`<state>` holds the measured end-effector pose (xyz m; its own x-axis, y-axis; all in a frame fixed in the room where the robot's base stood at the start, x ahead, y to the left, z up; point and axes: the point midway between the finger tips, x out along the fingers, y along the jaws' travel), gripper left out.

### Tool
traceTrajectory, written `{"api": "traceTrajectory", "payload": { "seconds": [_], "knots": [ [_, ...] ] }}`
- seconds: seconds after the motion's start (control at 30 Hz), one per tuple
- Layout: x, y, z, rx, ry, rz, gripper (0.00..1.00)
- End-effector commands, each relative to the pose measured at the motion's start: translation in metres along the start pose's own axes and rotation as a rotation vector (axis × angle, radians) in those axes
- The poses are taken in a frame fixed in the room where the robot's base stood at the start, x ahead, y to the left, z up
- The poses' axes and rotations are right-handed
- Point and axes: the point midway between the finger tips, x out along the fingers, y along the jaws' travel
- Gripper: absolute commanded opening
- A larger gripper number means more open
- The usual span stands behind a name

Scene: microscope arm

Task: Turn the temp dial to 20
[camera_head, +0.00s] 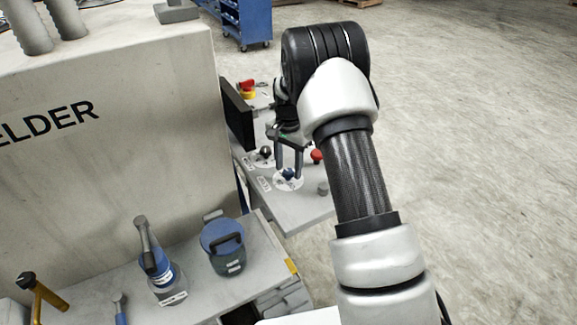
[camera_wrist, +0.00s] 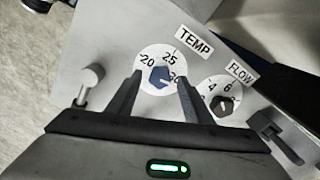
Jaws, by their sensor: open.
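The temp dial (camera_wrist: 160,76) is a blue knob on a white round scale under a TEMP label (camera_wrist: 194,41) in the wrist view. The scale shows 20 at left, 25 at top and 30 at right. The knob's exact pointing is hard to tell. In the head view the blue knob (camera_head: 289,174) sits on the grey panel below my gripper (camera_head: 289,170). My gripper is open. In the wrist view its two dark fingers (camera_wrist: 158,84) stand to either side of the knob, with gaps visible; contact cannot be told.
A flow dial (camera_wrist: 223,104) with a dark knob lies right of the temp dial, close to my right finger. A red knob (camera_head: 317,155) and a black screen (camera_head: 238,115) stand nearby.

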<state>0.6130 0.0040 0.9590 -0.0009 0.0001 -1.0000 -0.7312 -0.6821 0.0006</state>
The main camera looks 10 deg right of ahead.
Motion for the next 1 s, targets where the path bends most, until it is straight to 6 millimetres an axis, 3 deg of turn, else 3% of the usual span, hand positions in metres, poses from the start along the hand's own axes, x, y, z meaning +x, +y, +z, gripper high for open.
{"api": "traceTrajectory", "payload": {
  "seconds": [0.33,0.57,1.0],
  "knots": [
    [0.0036,-0.0001,-0.0002,0.000,0.001,-0.001,0.44],
    [0.0034,-0.0001,-0.0002,0.000,0.001,-0.001,0.05],
    [0.0043,0.0001,-0.0005,-0.093,0.000,-0.001,0.05]
  ]
}}
